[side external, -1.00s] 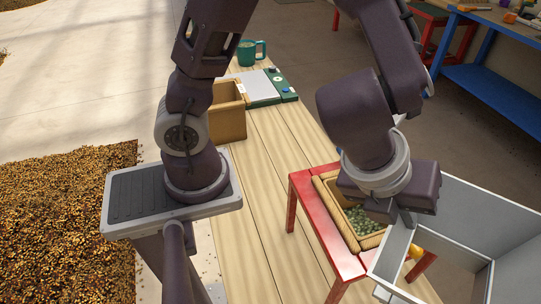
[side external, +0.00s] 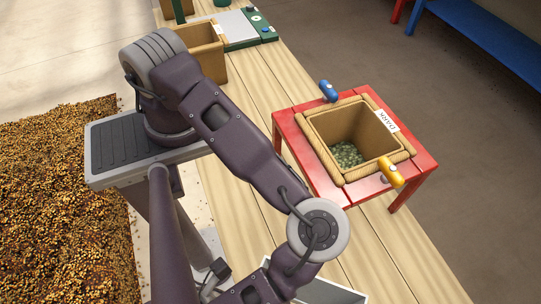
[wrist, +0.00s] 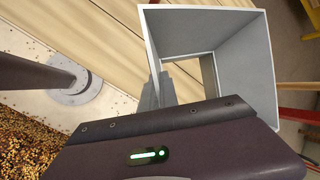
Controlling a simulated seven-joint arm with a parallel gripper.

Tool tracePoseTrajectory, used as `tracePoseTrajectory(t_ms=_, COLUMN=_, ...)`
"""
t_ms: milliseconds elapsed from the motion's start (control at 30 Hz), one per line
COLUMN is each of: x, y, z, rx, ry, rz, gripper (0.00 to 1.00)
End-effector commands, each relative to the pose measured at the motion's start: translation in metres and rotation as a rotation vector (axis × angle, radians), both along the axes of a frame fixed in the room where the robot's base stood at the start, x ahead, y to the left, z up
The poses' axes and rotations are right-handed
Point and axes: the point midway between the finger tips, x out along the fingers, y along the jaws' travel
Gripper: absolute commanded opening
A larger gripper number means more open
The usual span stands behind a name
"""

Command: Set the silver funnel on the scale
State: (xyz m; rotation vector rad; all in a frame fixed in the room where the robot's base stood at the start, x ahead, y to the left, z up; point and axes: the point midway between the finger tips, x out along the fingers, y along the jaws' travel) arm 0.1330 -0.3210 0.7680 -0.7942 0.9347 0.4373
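The silver funnel (wrist: 238,52) is a grey, square, flared hopper with a pale rim, and I look through its open middle in the wrist view. My gripper (wrist: 158,88) is shut on its left wall in that view. In the side view only part of the funnel (side external: 330,293) shows, low at the bottom edge beside my arm; my fingers there are hidden or out of frame. The scale, with a pale plate (side external: 232,24) and a green panel (side external: 258,24) with buttons, lies on the wooden bench at the top, far from the funnel.
A red stand (side external: 425,168) at right holds a wooden bin (side external: 352,118) labelled DARK with green beans inside, and blue and yellow clamps. A brown box (side external: 207,58) stands before the scale. The bench (side external: 262,85) between is clear.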

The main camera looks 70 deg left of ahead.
Motion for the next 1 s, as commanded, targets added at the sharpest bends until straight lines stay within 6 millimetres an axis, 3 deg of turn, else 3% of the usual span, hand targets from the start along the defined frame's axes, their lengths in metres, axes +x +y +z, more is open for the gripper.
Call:
tracePoseTrajectory(t_ms=133, x=0.002, y=0.0, z=0.0, rx=-0.004, ry=-0.003, rz=0.001, gripper=0.0)
tracePoseTrajectory(t_ms=233, x=0.019, y=-0.002, z=0.001, rx=-0.008, ry=-0.011, rz=-0.006, gripper=0.0)
tracePoseTrajectory(t_ms=500, x=0.108, y=0.0, z=0.002, rx=-0.005, ry=-0.008, rz=0.002, gripper=0.0)
tracePoseTrajectory(t_ms=867, x=0.195, y=0.001, z=0.0, rx=-0.002, ry=-0.001, rz=0.007, gripper=0.0)
tracePoseTrajectory(t_ms=1000, x=0.235, y=0.002, z=0.0, rx=-0.003, ry=-0.002, rz=0.009, gripper=0.0)
